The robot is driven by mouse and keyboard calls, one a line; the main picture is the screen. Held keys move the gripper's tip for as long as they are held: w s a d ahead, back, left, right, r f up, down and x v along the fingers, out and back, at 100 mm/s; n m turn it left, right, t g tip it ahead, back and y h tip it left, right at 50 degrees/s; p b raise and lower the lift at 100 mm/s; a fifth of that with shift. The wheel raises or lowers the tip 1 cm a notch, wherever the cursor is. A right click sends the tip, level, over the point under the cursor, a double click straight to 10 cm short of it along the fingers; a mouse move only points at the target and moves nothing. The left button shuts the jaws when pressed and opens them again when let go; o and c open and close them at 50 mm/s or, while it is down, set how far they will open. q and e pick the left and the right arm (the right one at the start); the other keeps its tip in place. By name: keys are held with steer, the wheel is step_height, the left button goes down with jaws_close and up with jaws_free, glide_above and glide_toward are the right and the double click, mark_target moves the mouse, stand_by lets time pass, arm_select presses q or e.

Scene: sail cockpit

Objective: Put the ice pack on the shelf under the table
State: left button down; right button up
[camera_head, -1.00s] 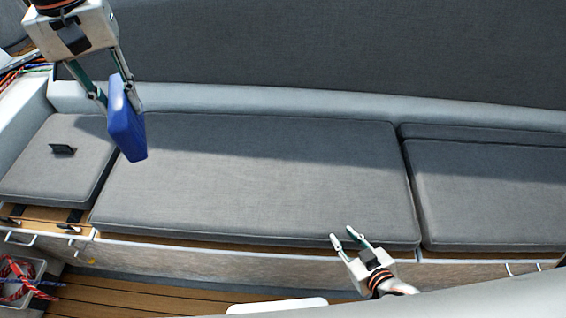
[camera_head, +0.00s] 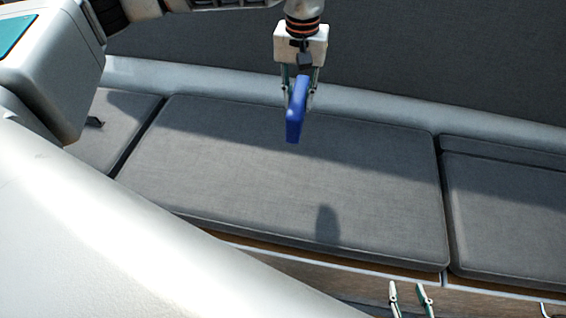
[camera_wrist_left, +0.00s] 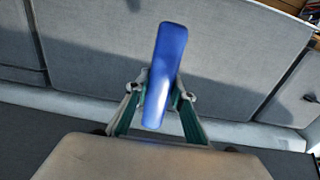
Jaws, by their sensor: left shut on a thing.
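The ice pack is a blue slab (camera_head: 296,112) in the head view, hanging upright from my left gripper (camera_head: 300,90) above the grey bench cushion. My left gripper is shut on it, one finger on each side. In the left wrist view the ice pack (camera_wrist_left: 165,70) stands out between the two fingertips (camera_wrist_left: 162,92). My right gripper (camera_head: 411,290) shows at the bottom edge in front of the bench, its two fingertips apart with nothing between them.
A small dark object (camera_head: 95,122) lies on the left cushion. My own pale arm parts cover the lower left. The middle cushion is clear.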

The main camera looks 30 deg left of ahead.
arm_select(q)
steer(key=shift+w+d+f+b, duration=0.15)
steer(key=shift+f+b, duration=0.15)
steer(key=shift+f, duration=3.6)
steer(key=shift+w+f+b, duration=0.2)
steer(key=shift+f+b, duration=0.05)
steer(key=shift+f, duration=3.65)
steer(key=shift+w+d+f+b, duration=0.15)
steer(key=shift+f+b, duration=0.15)
steer(key=shift+f, duration=3.6)
steer(key=shift+a+f, duration=0.1)
steer(key=c, duration=1.7)
jaws_free()
